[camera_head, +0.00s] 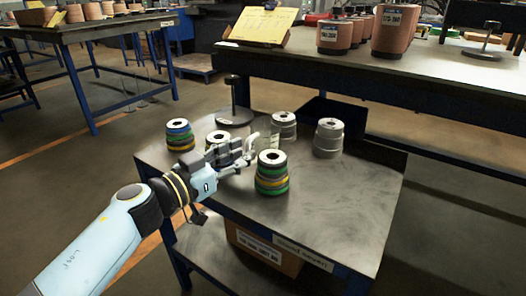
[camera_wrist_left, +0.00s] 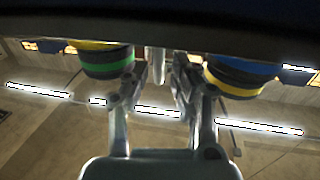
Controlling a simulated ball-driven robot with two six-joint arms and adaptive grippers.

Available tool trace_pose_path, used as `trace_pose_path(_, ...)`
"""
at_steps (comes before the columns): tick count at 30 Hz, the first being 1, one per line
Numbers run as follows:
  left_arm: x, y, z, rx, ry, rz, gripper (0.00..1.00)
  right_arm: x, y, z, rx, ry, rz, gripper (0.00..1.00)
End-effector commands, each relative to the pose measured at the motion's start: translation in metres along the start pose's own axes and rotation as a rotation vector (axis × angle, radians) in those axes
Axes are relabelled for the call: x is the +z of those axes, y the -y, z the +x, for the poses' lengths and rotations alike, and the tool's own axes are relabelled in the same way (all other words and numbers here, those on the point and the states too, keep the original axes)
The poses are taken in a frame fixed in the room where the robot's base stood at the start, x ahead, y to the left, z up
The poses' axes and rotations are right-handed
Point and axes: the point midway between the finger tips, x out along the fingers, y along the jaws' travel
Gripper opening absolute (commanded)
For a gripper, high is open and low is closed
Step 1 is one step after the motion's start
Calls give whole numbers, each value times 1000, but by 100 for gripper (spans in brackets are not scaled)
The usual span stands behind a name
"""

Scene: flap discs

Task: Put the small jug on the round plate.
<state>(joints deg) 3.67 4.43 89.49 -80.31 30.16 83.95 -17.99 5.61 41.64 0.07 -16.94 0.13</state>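A small clear, see-through vessel (camera_head: 268,139), hard to make out and perhaps the small jug, stands on the cart top just beyond my left gripper (camera_head: 250,154). The left fingers are apart. In the left wrist view, the left gripper (camera_wrist_left: 158,75) has a narrow pale upright shape (camera_wrist_left: 156,66) between or beyond its fingertips, with no clear contact. No plain round plate can be made out; a round dark base with an upright post (camera_head: 235,117) stands at the cart's back left. My right gripper is not in view.
A coloured disc stack (camera_head: 271,175) stands close in front of the left gripper. Other stacks stand left (camera_head: 179,135) and behind it (camera_head: 216,139). Grey stacks (camera_head: 284,126) (camera_head: 328,138) stand at the back. The cart top's front right (camera_head: 345,205) is clear.

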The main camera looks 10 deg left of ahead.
Motion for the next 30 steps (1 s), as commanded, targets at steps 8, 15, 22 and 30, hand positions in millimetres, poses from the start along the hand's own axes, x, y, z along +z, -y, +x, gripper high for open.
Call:
trace_pose_path(8,-1,0,16,0,0,0,25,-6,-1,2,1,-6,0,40)
trace_pose_path(15,-1,0,15,0,0,1,7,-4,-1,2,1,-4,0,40)
trace_pose_path(22,-1,0,15,0,0,1,0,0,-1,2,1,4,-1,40)
trace_pose_path(30,-1,0,15,0,-1,1,0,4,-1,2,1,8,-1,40)
